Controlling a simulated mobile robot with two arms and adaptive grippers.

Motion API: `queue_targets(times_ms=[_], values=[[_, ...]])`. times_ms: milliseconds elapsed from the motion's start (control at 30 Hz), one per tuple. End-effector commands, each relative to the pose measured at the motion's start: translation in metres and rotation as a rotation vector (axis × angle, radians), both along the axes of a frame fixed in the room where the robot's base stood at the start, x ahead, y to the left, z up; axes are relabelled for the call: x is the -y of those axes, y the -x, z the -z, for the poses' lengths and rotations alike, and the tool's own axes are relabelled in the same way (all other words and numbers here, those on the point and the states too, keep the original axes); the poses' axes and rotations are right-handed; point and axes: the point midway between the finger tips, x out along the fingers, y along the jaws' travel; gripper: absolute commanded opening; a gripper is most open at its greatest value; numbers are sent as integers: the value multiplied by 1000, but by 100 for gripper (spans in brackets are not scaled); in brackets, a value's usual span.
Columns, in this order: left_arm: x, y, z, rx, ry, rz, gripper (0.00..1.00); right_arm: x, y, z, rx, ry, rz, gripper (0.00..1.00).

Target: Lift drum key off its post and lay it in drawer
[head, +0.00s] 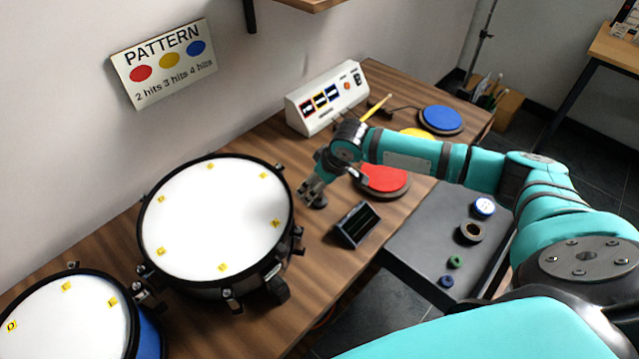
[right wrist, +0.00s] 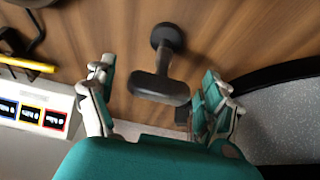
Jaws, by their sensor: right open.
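A dark T-shaped piece, which looks like the drum key (right wrist: 160,88) on its post, stands on the wooden table in the right wrist view. A round dark foot (right wrist: 168,36) shows at its far end. My right gripper (right wrist: 158,74) is open, with one finger on each side of the key's crossbar and visible gaps to both. In the head view my right gripper (head: 306,192) points down beside the large drum and hides most of the key. A dark grey flat-topped unit (head: 425,235) at the table's front may be the drawer. My left gripper is out of view.
A large white-headed drum (head: 215,225) stands close left of the gripper. A small black box (head: 355,224) sits near the table edge. A red pad (head: 384,179) lies under my right arm. Several small round items, including a tape roll (head: 472,232), lie on the grey unit.

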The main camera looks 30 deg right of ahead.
Motion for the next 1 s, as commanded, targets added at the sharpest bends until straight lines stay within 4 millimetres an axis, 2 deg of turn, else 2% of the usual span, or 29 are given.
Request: queue_targets(times_ms=[133, 500, 600, 867, 1000], values=[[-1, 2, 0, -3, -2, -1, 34, 0, 0, 0, 0, 0, 0, 83], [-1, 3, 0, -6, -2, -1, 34, 0, 0, -1, 0, 0, 0, 35], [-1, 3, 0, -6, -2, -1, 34, 0, 0, -1, 1, 0, 0, 24], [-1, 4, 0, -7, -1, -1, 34, 0, 0, -2, 1, 0, 0, 24], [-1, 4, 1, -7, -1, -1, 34, 0, 0, -9, 1, 0, -1, 24]])
